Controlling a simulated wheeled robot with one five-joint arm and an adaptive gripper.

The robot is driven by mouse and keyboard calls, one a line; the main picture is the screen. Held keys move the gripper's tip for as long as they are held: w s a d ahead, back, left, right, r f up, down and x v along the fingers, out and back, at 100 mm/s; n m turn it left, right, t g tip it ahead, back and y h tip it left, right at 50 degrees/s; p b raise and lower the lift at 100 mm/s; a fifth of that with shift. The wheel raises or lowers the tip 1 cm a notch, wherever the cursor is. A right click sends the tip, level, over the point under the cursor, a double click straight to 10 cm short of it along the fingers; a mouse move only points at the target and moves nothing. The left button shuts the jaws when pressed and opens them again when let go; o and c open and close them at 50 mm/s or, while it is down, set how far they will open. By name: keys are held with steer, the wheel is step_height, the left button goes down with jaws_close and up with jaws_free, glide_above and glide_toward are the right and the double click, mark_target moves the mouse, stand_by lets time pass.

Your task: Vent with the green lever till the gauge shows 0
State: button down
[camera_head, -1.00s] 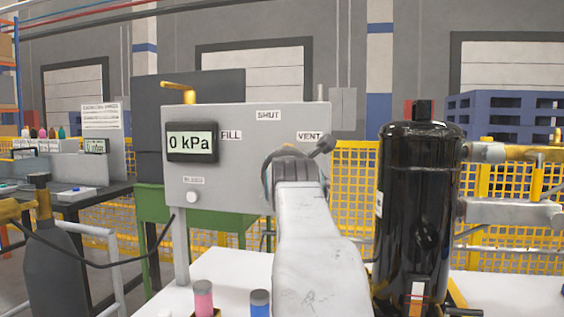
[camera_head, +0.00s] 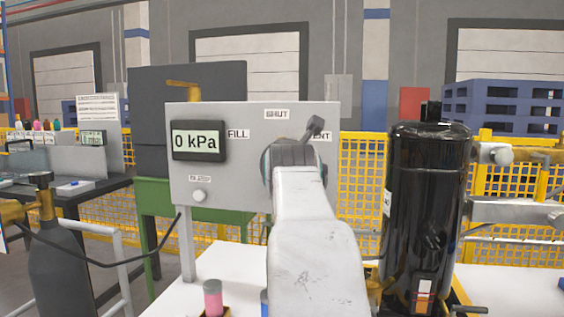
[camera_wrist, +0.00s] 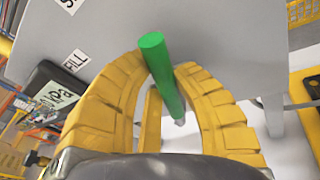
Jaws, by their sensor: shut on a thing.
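The green lever (camera_wrist: 160,72) shows in the wrist view as a green rod between the two yellow fingers of my gripper (camera_wrist: 172,66), which is shut on it. In the head view my wrist hides the lever and the fingers, in front of the right half of the grey panel (camera_head: 232,180). The gauge (camera_head: 198,141) on the panel's left reads 0 kPa. The labels FILL (camera_head: 238,133), SHUT (camera_head: 277,114) and a partly covered VENT (camera_head: 324,136) surround the lever's place. I cannot tell the lever's exact angle.
A black compressor (camera_head: 425,215) stands close at the right of my arm. A pink-bodied bottle (camera_head: 213,298) stands on the white surface below the panel. A dark cylinder (camera_head: 55,240) with a hose is at the left. Yellow mesh fencing (camera_head: 362,190) runs behind.

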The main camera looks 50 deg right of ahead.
steer(key=c, duration=1)
jaws_free()
steer(key=shift+o, duration=0.2)
steer(key=shift+s, duration=0.1)
steer(key=v, duration=1.2)
